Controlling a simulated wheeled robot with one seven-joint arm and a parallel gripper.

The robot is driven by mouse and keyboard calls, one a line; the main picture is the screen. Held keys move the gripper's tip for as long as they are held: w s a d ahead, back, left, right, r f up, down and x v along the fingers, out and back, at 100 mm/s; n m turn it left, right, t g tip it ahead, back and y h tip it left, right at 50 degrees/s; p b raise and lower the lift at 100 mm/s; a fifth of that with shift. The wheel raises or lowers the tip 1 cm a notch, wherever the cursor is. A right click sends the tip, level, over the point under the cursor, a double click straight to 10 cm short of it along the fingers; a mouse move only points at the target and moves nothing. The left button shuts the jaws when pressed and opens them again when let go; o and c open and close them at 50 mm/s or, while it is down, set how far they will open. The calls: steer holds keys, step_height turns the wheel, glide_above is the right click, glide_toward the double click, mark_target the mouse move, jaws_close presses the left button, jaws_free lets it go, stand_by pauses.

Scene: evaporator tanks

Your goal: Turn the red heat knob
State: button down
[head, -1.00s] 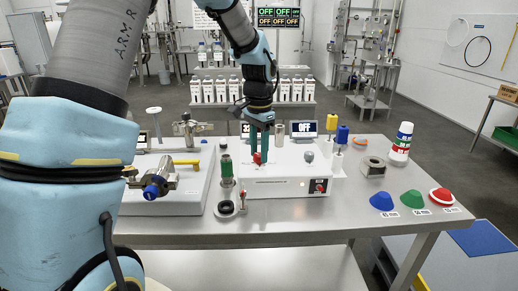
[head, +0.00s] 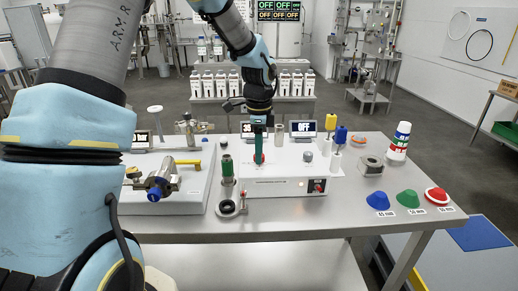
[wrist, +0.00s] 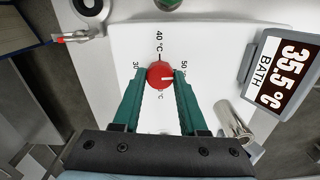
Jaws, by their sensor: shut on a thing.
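The red heat knob (head: 258,158) stands on top of the white box (head: 285,187) in the middle of the table. In the wrist view the round red knob (wrist: 160,70) sits between my two green fingertips, and its white mark points right, towards the 50 label. My gripper (wrist: 160,77) is shut on the knob from above. In the head view my gripper (head: 259,154) shows nearly edge-on, with the fingers overlapping. The dial print under the fingers is partly hidden.
A metal cylinder (wrist: 232,120) stands close to my right finger. A grey knob (head: 308,156) and an OFF display (head: 303,129) are to the right. A green-topped tube (head: 227,170) stands left. Coloured cones (head: 408,198) lie at the table's right front.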

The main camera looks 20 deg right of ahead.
steer(key=shift+m, duration=0.3)
steer(key=shift+c, duration=2.2)
jaws_free()
step_height(320, 180, up, 11)
steer(key=b, duration=0.2)
steer(key=shift+b, duration=0.3)
steer(key=shift+d+f, duration=0.1)
